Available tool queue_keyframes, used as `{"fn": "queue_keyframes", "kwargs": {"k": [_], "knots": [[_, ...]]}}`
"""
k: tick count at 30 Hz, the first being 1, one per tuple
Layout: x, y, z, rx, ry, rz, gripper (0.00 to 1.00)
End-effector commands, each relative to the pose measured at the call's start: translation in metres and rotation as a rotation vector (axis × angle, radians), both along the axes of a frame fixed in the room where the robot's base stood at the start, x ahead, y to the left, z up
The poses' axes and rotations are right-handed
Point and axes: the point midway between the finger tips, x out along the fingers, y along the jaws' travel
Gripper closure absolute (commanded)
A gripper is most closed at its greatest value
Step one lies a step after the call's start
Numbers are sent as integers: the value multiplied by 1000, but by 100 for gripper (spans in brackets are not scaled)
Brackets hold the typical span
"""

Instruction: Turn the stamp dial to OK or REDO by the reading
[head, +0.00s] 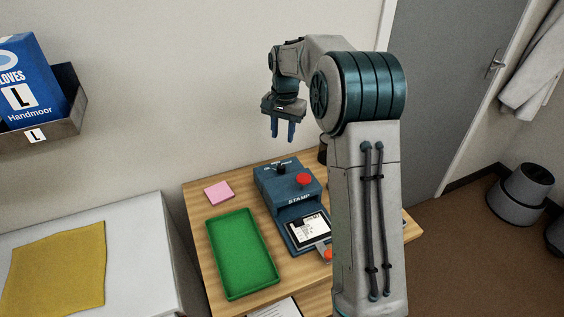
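The blue stamp machine (268,187) stands on the wooden bench, with a white STAMP label on its front. A small black knob (281,170), which looks like the dial, sits on its top near the back. Its pointing direction and markings are too small to read. A red button (304,180) sits to the right of the knob. A white card with dark print (308,231) lies in the front of the machine; its reading is not legible. My gripper (282,133) hangs above and behind the machine, blue fingers pointing down, apart and empty, not touching anything.
A green tray (229,289) lies left of the machine, and a pink pad (218,193) lies behind the tray. An orange-red piece (327,254) shows at the machine's front right, partly hidden by my arm. A white sheet (276,309) lies at the front.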

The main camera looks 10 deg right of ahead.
Motion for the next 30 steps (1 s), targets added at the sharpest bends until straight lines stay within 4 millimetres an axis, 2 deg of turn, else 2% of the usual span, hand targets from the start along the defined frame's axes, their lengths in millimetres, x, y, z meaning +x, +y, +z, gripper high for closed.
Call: {"fn": "queue_keyframes", "kwargs": {"k": [9, 15, 21, 30], "knots": [[0, 2, -68, 1, 5, 2, 66], [1, 4, -102, 1, 3, 1, 66], [2, 4, -119, 0, 2, 1, 66], [2, 4, -122, 0, 0, 2, 66]]}}
